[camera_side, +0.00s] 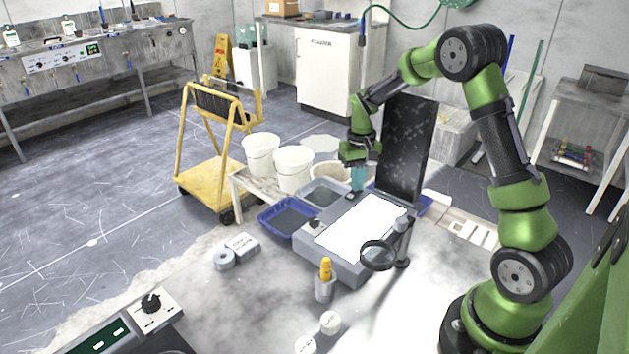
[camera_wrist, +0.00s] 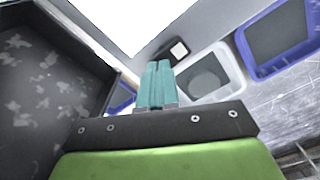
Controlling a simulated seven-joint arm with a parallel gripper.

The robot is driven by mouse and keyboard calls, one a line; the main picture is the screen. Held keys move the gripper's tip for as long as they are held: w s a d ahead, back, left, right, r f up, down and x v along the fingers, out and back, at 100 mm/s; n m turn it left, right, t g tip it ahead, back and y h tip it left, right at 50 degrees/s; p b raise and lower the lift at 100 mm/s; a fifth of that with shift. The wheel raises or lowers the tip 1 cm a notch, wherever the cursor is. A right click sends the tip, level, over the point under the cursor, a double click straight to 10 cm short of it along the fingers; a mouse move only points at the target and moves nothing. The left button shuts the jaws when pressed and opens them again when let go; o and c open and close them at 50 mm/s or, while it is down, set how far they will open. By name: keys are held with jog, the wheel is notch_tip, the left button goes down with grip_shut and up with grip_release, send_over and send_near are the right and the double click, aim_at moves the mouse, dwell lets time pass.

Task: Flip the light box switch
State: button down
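The light box (camera_side: 335,262) is a grey case with a bright white panel (camera_side: 362,228) on top, lying on the bench; the panel also shows at the top of the wrist view (camera_wrist: 125,18). A small dark-and-white switch (camera_wrist: 178,50) sits on the grey strip beside the panel; in the side view a small control (camera_side: 316,225) shows on that strip. My gripper (camera_side: 358,187) is above the far end of the box. Its teal fingers (camera_wrist: 158,70) are together with nothing visible between them, and the switch lies a little beyond their tips in the wrist view.
A dark speckled upright panel (camera_side: 405,150) stands close beside my gripper. A grey tray (camera_side: 324,192) and a blue tray (camera_side: 287,217) lie to the left of the box. A magnifier (camera_side: 378,255) and an orange-topped bottle (camera_side: 325,280) stand near its front.

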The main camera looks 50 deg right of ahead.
jog(key=shift+a+f, duration=0.1)
jog(key=shift+f, duration=0.15)
jog(key=shift+r, duration=3.55)
jog(key=shift+w, duration=0.1)
jog(key=s+a+r+n+t+y, duration=0.1)
jog(key=s+a+r+t, duration=0.2)
jog(key=s+a, duration=0.6)
jog(key=s+a+r+n+t+y, duration=0.1)
jog(key=s+a+r+t, duration=0.3)
jog(key=s+a+r, duration=0.4)
jog(key=a, duration=0.3)
jog(key=shift+s, duration=0.35)
jog(key=shift+r, duration=0.1)
